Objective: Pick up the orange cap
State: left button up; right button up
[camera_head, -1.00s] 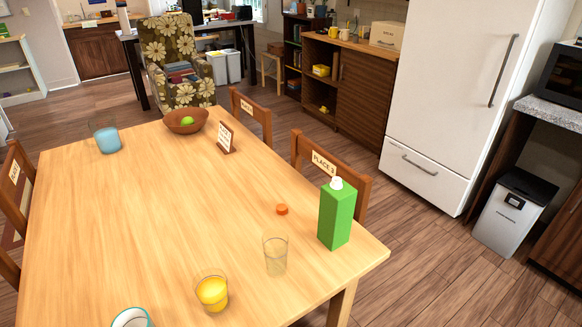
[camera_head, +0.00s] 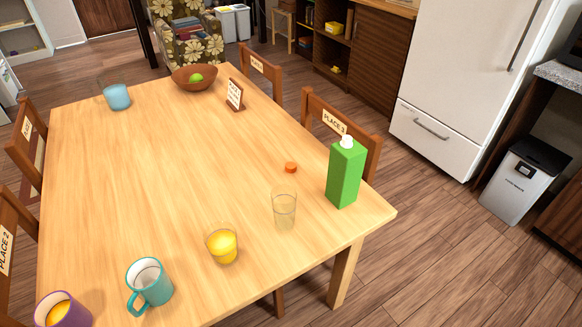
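The orange cap (camera_head: 291,167) is a small disc lying on the wooden table (camera_head: 165,185), toward its right side. A green carton (camera_head: 345,177) with a white top stands upright just right of the cap. An empty clear glass (camera_head: 284,212) stands in front of the cap. Nothing covers the cap. Neither of my grippers shows in the head view.
A glass of yellow liquid (camera_head: 222,245), a teal mug (camera_head: 150,285) and a purple mug (camera_head: 62,312) stand along the near edge. A blue glass (camera_head: 117,96), a brown bowl (camera_head: 194,77) and a sign (camera_head: 235,95) stand at the far end. Chairs flank the table. Its middle is clear.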

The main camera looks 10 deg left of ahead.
aim_at(290, 166)
jog(key=u, duration=0.3)
jog(key=i+l+u, duration=0.15)
jog(key=l+u, duration=0.2)
jog(key=i+l+u, duration=0.1)
jog(key=l+u, duration=0.25)
jog(key=l, duration=0.25)
jog(key=l+u, duration=0.4)
jog(key=i+l, duration=0.05)
jog(key=l, duration=0.05)
